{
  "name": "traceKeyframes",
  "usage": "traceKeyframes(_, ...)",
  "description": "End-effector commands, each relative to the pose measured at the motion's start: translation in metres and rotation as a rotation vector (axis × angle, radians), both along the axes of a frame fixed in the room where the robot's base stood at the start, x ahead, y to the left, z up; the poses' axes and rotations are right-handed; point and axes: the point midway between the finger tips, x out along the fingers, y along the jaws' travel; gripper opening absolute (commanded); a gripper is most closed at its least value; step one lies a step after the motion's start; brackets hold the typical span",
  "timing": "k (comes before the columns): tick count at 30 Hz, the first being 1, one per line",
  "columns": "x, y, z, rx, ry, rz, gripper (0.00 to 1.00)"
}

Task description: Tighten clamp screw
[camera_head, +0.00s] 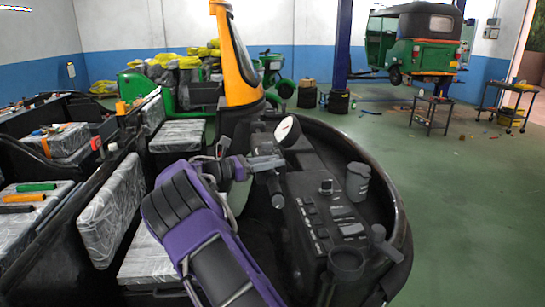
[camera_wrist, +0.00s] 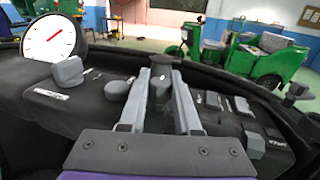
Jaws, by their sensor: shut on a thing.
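My gripper (camera_wrist: 161,76) shows in the wrist view with its two grey fingers reaching up to a dark, round-topped knob (camera_wrist: 162,60), which I take to be the clamp screw. The fingers are closed on its dark stem between them. The knob's top stands above the fingertips, and its lower end is partly hidden by the fingers. In the head view my gripper (camera_head: 277,160) is over the left side of the black dashboard, just below a white dial gauge (camera_head: 287,130). The screw cannot be made out clearly there.
The dashboard (camera_head: 325,212) carries switches, a grey cylinder (camera_head: 358,181) and a dark cup-like part (camera_head: 346,262). The gauge also shows in the wrist view (camera_wrist: 52,40). Plastic-wrapped seats (camera_head: 112,211) and tools lie left. A green rickshaw (camera_head: 416,45) and open floor are right.

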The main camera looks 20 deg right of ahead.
Motion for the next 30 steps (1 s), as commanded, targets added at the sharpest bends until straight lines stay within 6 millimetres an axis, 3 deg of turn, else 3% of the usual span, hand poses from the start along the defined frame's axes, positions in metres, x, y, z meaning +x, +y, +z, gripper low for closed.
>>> traceKeyframes(5,0.0,0.0,0.002,-0.002,-0.003,0.002,0.0)
traceKeyframes(6,0.0,0.0,0.002,-0.002,-0.003,0.003,0.33)
traceKeyframes(11,0.0,0.0,0.001,-0.002,-0.002,0.002,0.61)
traceKeyframes(23,0.0,0.008,0.0,0.0,-0.001,0.004,0.61)
traceKeyframes(30,-0.001,0.054,-0.001,-0.001,-0.001,0.006,0.61)
